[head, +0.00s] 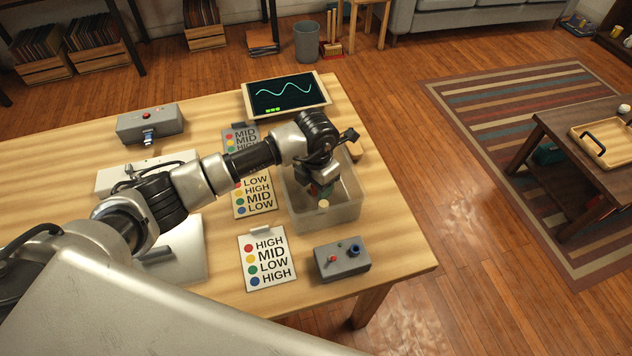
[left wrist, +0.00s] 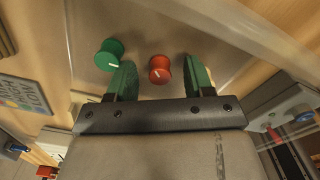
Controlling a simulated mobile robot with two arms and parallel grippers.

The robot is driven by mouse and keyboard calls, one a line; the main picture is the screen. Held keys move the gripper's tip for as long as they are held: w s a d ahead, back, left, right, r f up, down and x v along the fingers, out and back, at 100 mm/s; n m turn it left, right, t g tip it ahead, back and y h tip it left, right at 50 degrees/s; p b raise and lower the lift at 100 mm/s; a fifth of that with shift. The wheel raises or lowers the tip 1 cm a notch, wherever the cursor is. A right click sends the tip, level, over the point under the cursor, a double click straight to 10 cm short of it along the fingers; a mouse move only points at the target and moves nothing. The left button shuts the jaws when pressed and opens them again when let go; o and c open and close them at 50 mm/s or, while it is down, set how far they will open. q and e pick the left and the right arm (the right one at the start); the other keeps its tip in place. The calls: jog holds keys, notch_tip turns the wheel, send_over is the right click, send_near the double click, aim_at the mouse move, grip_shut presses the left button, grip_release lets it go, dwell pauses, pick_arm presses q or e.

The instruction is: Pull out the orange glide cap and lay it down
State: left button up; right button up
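The orange cap (left wrist: 159,69) is a small spool-shaped knob with a pale line on its top, in the left wrist view. It lies in the clear plastic bin (head: 338,219). My left gripper (head: 321,190) reaches down into the bin. In the left wrist view its two green-padded fingers (left wrist: 161,82) stand apart, one on each side of the orange cap, with a gap on both sides. A similar green cap (left wrist: 109,54) sits just outside the left finger. In the head view the arm mostly hides the caps. My right gripper is in neither view.
A grey box (head: 341,261) with red and blue knobs stands in front of the bin. Label cards (head: 267,259) lie left of it. A screen (head: 287,95) and another grey box (head: 150,123) stand farther back. The front right table corner is bare.

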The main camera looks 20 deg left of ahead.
pick_arm(q)
jog(key=shift+r, duration=0.1)
notch_tip(320, 180, up, 11)
dwell(0.5)
jog(key=shift+f, duration=0.2)
